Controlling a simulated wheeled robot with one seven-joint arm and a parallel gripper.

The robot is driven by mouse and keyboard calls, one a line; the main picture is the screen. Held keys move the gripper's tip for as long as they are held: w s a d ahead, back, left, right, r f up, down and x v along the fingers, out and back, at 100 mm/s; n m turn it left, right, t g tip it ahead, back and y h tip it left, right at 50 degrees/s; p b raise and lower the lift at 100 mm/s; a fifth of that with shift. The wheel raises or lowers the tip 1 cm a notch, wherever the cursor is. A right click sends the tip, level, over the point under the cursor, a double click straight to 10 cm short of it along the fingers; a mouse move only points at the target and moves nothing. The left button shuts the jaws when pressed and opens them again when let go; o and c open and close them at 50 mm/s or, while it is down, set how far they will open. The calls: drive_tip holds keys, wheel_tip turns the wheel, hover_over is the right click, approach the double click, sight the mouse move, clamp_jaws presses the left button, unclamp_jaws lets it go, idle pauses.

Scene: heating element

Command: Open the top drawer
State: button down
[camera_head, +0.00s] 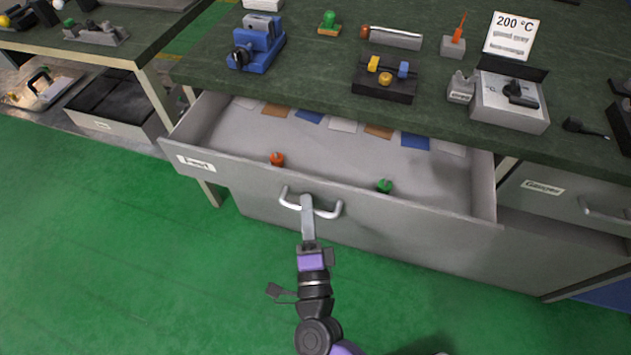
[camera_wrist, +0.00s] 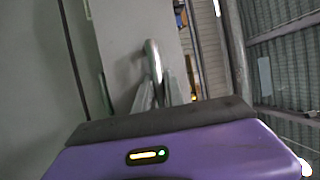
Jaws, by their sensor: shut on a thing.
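The top drawer (camera_head: 240,188) is a wide grey drawer under the green bench top, and it stands well pulled out in the head view. Its front carries a white label at the left and a curved metal handle (camera_head: 328,213). My gripper (camera_head: 307,204) is shut on the handle near its left part. In the wrist view the handle (camera_wrist: 152,58) runs up between the two fingers (camera_wrist: 158,92). Inside the drawer lie an orange-red knob (camera_head: 277,158), a green knob (camera_head: 385,186) and a row of coloured cards (camera_head: 311,115) along the back.
The bench top (camera_head: 330,82) holds a blue vise (camera_head: 257,45), a dark block with coloured knobs (camera_head: 385,80) and a heater box with a 200 °C sign (camera_head: 510,100). Another drawer labelled "Gauges" (camera_head: 555,195) is at the right. Green floor in front is clear.

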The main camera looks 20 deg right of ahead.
drive_tip(key=shift+s+a, duration=0.5)
drive_tip(key=shift+s, duration=0.2)
drive_tip(key=shift+s+a, duration=0.45)
drive_tip(key=shift+s, duration=0.2)
drive_tip(key=c, duration=1.4)
unclamp_jaws()
drive_tip(key=v, duration=0.7)
drive_tip(key=shift+s+f, duration=0.15)
drive_tip(key=shift+s, duration=0.2)
drive_tip(key=shift+a, duration=0.1)
